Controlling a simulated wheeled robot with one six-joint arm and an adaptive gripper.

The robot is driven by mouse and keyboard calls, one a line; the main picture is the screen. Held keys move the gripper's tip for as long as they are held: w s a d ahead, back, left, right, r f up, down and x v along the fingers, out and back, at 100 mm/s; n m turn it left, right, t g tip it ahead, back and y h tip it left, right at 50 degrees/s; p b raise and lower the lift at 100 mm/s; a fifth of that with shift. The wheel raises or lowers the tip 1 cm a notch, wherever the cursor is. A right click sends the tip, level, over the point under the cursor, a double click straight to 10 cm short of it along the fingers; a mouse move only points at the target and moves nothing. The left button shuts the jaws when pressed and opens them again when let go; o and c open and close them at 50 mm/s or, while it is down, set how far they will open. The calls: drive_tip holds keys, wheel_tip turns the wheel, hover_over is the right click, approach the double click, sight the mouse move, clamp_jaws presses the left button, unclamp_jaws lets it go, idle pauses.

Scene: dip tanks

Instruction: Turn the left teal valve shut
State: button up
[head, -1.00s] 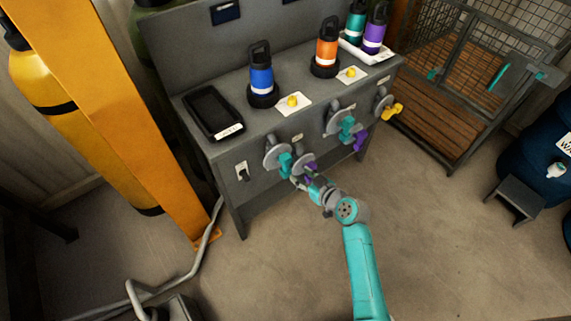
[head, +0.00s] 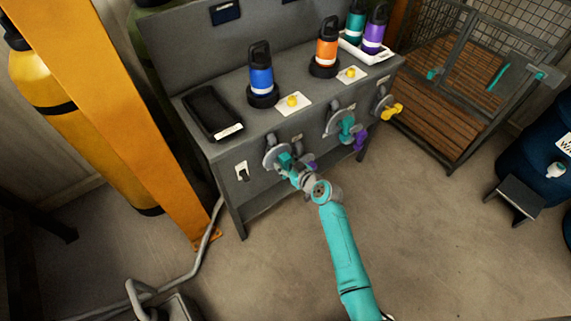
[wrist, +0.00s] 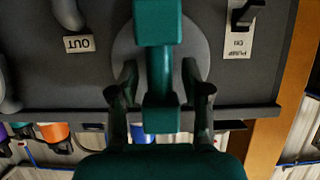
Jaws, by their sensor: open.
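The left teal valve (head: 284,161) is on the front of the grey bench, in front of a round grey plate. Its teal handle (wrist: 159,30) fills the upper middle of the wrist view and runs up and down there. My gripper (wrist: 160,78) is open, one finger on each side of the handle's lower part. Gaps show between the fingers and the handle, so it is not gripped. In the head view my gripper (head: 293,172) is right at this valve and partly covers it; the fingertips are hard to make out.
Another teal valve (head: 347,128), a purple one (head: 360,141) and a yellow one (head: 392,111) are farther right. A pump switch (head: 242,172) is to the left. The floor before the bench is clear.

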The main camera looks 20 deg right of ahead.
clamp_jaws()
drive_tip(key=m+y, duration=0.1)
drive_tip(key=m, duration=0.1)
drive_tip(key=shift+w+d+m+y, duration=0.1)
drive_tip(key=shift+d+m+y, duration=0.2)
drive_tip(key=shift+y, duration=0.1)
drive_tip(key=m+y, duration=0.2)
drive_tip(key=m, duration=0.1)
drive_tip(key=shift+d+f+g, duration=0.1)
drive_tip(key=shift+f+g, duration=0.05)
drive_tip(key=shift+g, duration=0.15)
drive_tip(key=m+y, duration=0.2)
drive_tip(key=m, duration=0.2)
drive_tip(key=shift+d+f, duration=0.1)
drive_tip(key=shift+f, duration=0.1)
drive_tip(key=shift+f+m+t+y, duration=0.15)
drive_tip(key=shift+m+t+y, duration=0.65)
drive_tip(key=shift+m, duration=1.1)
